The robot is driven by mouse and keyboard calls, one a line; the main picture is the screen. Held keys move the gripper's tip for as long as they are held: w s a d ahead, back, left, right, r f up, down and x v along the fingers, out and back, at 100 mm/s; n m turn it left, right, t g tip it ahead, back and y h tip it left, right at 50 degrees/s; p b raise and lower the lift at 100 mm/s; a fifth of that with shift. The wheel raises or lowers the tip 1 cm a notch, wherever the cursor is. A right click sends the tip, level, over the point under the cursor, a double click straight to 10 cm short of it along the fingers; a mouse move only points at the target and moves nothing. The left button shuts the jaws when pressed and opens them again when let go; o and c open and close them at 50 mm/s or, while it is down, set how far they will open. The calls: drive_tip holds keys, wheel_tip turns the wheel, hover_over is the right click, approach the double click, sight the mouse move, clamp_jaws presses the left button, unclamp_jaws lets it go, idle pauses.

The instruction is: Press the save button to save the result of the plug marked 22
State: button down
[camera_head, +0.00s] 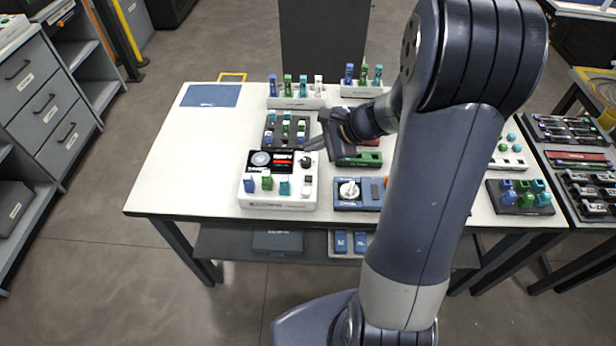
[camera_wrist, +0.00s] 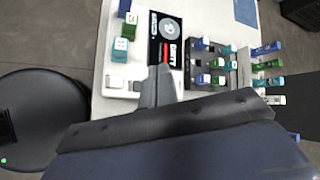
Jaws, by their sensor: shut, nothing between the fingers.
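A white device (camera_head: 279,201) with a black screen (camera_head: 270,161) stands near the table's front edge; the screen shows a pale disc and red marks. It also shows in the wrist view, with its screen (camera_wrist: 166,30) and red bar. Blue (camera_head: 249,185), green (camera_head: 267,181), teal (camera_head: 284,186) and white (camera_head: 307,187) plugs stand along its front. The teal plug also shows in the wrist view (camera_wrist: 120,47); its number is too small to read surely. My gripper (camera_head: 311,146) is shut and empty, its tips (camera_wrist: 158,72) over the device's right side, by a dark knob (camera_head: 305,162). I cannot make out a save button; contact is unclear.
A dark rack (camera_head: 270,142) with several plugs stands behind the device. White racks (camera_head: 296,102) with plugs are at the back. A blue device with a white knob (camera_head: 349,190) stands to the right. The table's left side is clear apart from a blue mat (camera_head: 210,96).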

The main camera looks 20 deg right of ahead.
drive_tip(key=shift+f, duration=0.1)
wheel_tip(320, 180, down, 9)
drive_tip(key=b, duration=0.7)
idle(1.8)
drive_tip(key=shift+f+b, duration=0.25)
drive_tip(key=shift+b, duration=0.3)
drive_tip(key=shift+f+b, duration=0.45)
drive_tip(key=shift+b, duration=0.05)
idle(0.4)
drive_tip(key=shift+r, duration=0.1)
drive_tip(key=shift+r+p, duration=0.7)
drive_tip(key=shift+r, duration=0.1)
drive_tip(key=shift+r+p, duration=1.9)
drive_tip(key=shift+r, duration=0.6)
